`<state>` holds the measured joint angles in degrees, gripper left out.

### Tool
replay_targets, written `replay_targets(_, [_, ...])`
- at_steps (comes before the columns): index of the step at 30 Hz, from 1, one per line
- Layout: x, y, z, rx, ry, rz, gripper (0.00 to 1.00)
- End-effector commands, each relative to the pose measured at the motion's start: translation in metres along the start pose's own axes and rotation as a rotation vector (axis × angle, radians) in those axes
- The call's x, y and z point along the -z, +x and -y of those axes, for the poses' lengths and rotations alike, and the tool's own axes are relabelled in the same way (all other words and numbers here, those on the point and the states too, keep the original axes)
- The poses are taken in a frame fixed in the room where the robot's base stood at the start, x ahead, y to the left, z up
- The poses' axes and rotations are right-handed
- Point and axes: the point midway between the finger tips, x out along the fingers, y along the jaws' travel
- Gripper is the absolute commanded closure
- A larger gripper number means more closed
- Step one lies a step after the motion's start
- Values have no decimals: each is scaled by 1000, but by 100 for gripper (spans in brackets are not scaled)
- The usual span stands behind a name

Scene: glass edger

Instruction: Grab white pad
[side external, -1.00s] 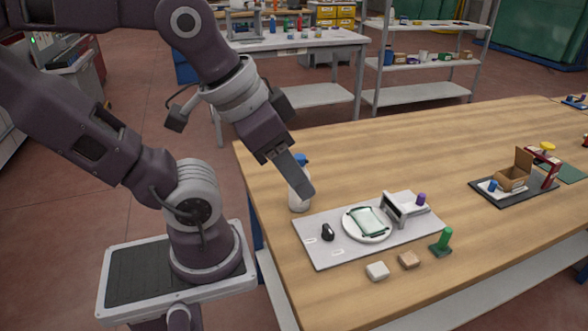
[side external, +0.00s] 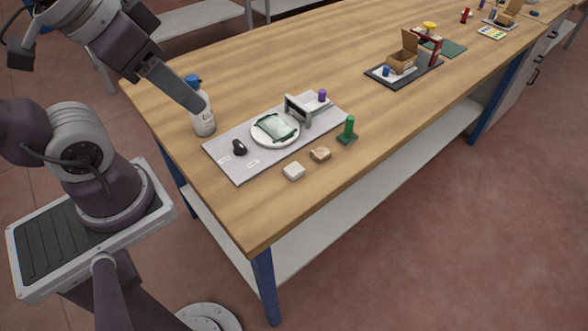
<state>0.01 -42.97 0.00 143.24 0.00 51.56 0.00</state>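The white pad (side external: 293,171) is a small pale block lying flat on the wooden bench, just off the front edge of the grey board. A similar tan pad (side external: 320,154) lies beside it to the right. My gripper (side external: 198,102) points down and right, its long grey fingers overlapping the upper part of the spray bottle in the picture. It is above and left of the white pad, well apart from it. Nothing shows held at its tip. The fingers are seen edge-on, so their opening is not clear.
The grey board (side external: 230,164) carries a white round plate (side external: 262,139) with a glass piece, a black knob (side external: 239,148) and a grey upright holder (side external: 297,111). A spray bottle (side external: 204,123) stands behind its left end. A green-handled tool (side external: 347,130) stands right of the pads. Bench front is clear.

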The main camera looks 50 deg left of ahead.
Motion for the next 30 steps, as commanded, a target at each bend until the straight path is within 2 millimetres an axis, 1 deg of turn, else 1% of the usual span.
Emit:
replay_targets(5, [0,0,0,0,0,0,60])
replay_targets(6, [0,0,0,0,0,0,56])
replay_targets(10, [0,0,0,0,0,0,31])
replay_targets(18, [0,0,0,0,1,1,31])
replay_targets(21, [5,5,1,8,64,58,31])
replay_targets(23, [12,13,2,21,163,140,31])
replay_targets(26, [30,40,1,66,410,323,31])
replay_targets(29, [46,79,-5,132,681,497,31])
replay_targets(30, [51,96,-10,165,793,564,31])
